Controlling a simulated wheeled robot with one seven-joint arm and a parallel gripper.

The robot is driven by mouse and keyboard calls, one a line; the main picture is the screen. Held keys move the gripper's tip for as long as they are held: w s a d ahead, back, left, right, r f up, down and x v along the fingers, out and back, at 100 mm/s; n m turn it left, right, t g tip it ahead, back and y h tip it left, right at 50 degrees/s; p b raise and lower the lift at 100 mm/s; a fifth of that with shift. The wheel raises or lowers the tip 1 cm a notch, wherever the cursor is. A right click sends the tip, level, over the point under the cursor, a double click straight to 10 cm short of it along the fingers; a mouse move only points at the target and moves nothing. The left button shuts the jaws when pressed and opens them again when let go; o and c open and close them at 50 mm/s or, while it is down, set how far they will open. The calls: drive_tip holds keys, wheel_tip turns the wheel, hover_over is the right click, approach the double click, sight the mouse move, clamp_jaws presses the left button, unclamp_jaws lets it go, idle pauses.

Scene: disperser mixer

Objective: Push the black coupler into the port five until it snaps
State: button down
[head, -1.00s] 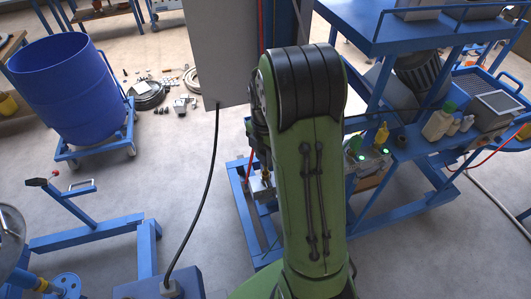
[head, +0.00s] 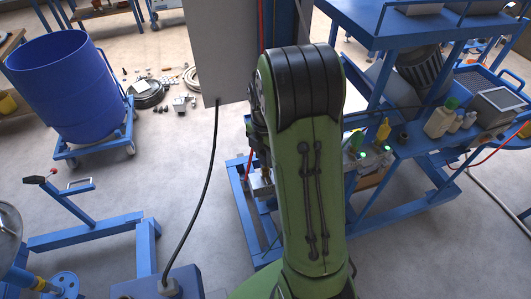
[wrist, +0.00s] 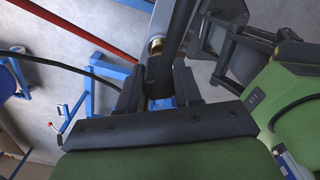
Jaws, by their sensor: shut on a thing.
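My gripper (wrist: 157,88) shows in the wrist view with its two dark fingers closed on a black coupler (wrist: 158,70). A brass fitting (wrist: 155,46) sits just beyond the coupler, close to it or touching; I cannot tell whether they are joined. No port number is readable, so I cannot pick out port five. In the head view my green arm hides most of the gripper, and a small metal part (head: 261,184) shows low beside the arm.
A grey panel (head: 226,50) stands left of my arm, with a black cable (head: 207,190) hanging from it. A blue bench (head: 425,145) with bottles stands at right. A blue drum (head: 65,85) stands at left. A red bar (wrist: 75,27) crosses the wrist view.

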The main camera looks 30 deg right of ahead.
drive_tip(key=shift+f+b, duration=0.85)
drive_tip(key=shift+f, duration=0.25)
drive_tip(key=c, duration=0.7)
unclamp_jaws()
wheel_tip(320, 180, up, 16)
drive_tip(key=shift+f+p, duration=0.1)
drive_tip(key=shift+p, duration=0.75)
